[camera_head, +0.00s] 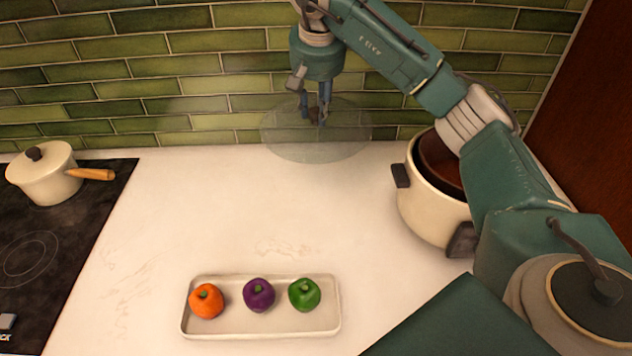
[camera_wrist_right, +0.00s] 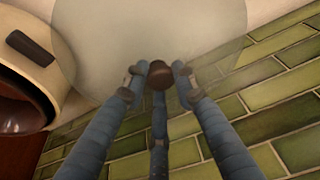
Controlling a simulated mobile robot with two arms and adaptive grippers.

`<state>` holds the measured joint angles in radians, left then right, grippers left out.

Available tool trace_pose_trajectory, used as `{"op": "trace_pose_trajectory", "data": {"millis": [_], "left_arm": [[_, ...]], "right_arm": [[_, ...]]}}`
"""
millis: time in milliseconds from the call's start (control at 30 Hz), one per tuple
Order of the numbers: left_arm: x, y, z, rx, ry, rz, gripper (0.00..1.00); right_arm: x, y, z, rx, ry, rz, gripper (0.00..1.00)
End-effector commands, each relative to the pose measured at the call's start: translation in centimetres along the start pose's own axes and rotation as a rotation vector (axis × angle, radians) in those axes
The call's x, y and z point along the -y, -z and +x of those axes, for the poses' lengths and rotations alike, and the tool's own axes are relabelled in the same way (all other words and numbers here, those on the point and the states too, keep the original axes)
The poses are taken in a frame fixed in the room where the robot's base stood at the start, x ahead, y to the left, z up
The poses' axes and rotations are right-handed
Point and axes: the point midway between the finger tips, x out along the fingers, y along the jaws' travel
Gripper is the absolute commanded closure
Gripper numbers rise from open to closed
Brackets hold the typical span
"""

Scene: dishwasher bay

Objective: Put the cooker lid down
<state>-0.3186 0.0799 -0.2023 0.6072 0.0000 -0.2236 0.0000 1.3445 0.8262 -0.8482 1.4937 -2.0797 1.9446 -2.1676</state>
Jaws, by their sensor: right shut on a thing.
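The cooker lid (camera_head: 345,140) is a round, see-through glass disc with a dark knob. My right gripper (camera_head: 314,112) is shut on the lid's knob, near the tiled back wall. In the right wrist view the fingers (camera_wrist_right: 159,82) close around the dark knob, and the clear lid (camera_wrist_right: 130,35) spreads beyond them. Whether the lid touches the counter or hangs above it I cannot tell. The cooker (camera_head: 425,200), a cream pot with dark handles, stands open at the right, partly hidden behind my right arm. My left gripper is not in view.
A tray (camera_head: 330,322) holds an orange, a purple and a green pepper at the front. A cream saucepan (camera_head: 42,180) with a wooden handle stands on the black hob (camera_head: 60,235) at left. The white counter (camera_head: 200,210) between hob and cooker is clear.

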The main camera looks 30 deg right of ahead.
Motion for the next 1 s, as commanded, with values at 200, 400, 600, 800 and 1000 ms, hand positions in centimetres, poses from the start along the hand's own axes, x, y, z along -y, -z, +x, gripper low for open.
{"op": "trace_pose_trajectory", "data": {"millis": [200, 400, 600, 800, 1000], "left_arm": [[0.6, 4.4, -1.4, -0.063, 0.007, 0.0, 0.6], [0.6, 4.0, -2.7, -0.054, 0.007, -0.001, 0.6], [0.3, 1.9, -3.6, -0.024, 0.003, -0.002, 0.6], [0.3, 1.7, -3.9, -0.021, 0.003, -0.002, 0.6], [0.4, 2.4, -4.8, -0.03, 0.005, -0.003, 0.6]], "right_arm": [[-0.3, -1.6, 4.8, 0.005, -0.004, 0.0, 1.0], [-0.2, -3.1, 9.7, 0.004, -0.003, 0.0, 1.0], [-0.1, -4.2, 13.4, 0.001, 0.0, 0.001, 1.0], [-0.1, -4.6, 14.8, -0.001, 0.001, 0.001, 1.0], [-0.1, -5.4, 17.2, 0.002, 0.0, 0.001, 1.0]]}}
